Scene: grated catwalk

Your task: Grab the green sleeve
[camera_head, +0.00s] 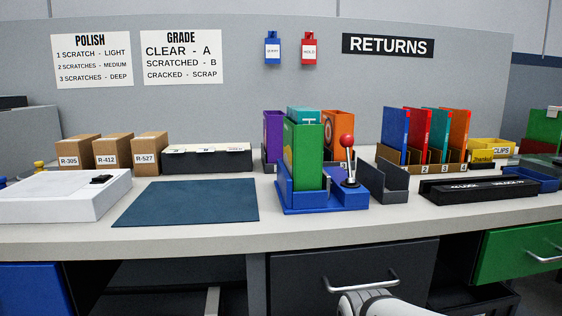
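The green sleeve (303,154) stands upright in a blue holder (322,203) near the middle of the bench. A red-knobbed lever (348,160) rises from the holder just to the right of the sleeve. A teal sleeve (304,114), a purple sleeve (272,134) and an orange sleeve (337,122) stand behind it, partly hidden. Part of my white arm shows at the bottom edge, below the bench front. My gripper is not in view.
A dark blue mat (187,202) lies bare left of the holder. A grey open bin (384,182) and a black tray (478,190) stand to its right. A rack of coloured sleeves (398,159) is behind them. A white box (62,197) is at the left.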

